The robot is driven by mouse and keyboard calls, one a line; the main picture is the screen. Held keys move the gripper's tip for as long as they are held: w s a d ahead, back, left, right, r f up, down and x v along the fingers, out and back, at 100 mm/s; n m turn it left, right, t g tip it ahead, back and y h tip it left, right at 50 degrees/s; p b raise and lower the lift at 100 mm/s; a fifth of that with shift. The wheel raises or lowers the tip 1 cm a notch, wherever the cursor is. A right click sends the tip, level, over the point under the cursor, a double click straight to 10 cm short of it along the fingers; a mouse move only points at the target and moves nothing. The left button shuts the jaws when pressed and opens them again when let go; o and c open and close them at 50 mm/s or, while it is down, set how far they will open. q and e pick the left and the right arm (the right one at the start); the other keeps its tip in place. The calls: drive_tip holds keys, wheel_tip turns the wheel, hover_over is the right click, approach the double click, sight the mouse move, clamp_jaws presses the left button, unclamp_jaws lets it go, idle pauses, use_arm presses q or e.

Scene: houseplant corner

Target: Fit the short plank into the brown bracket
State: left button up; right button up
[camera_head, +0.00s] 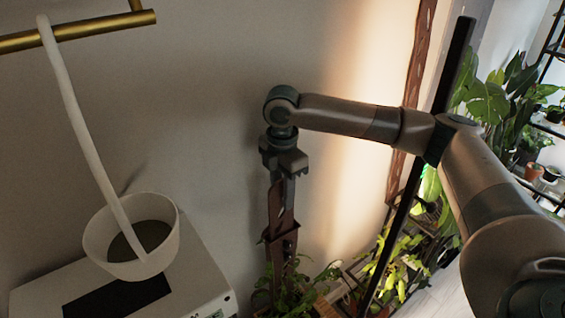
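My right gripper (282,185) points down near the wall, in the middle of the camera_head view. It appears shut on the short plank (275,203), a narrow brown upright strip with darker marks. The brown bracket (282,237) is directly below, above the plants. The plank's lower end meets the bracket's top and overlaps it in the picture. I cannot tell how deep it sits, as the bracket hides that part. My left gripper is not in view.
A white pot (98,238) stands on a white box (215,290) at lower left, with a pale tube (80,120) rising from it to a brass rail (20,42). Leafy plants (290,295) crowd below the bracket. A black post (400,215) stands right.

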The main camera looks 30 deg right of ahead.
wheel_tip(320, 180, up, 17)
drive_tip(key=b, duration=0.5)
drive_tip(key=shift+f, duration=0.1)
idle(1.4)
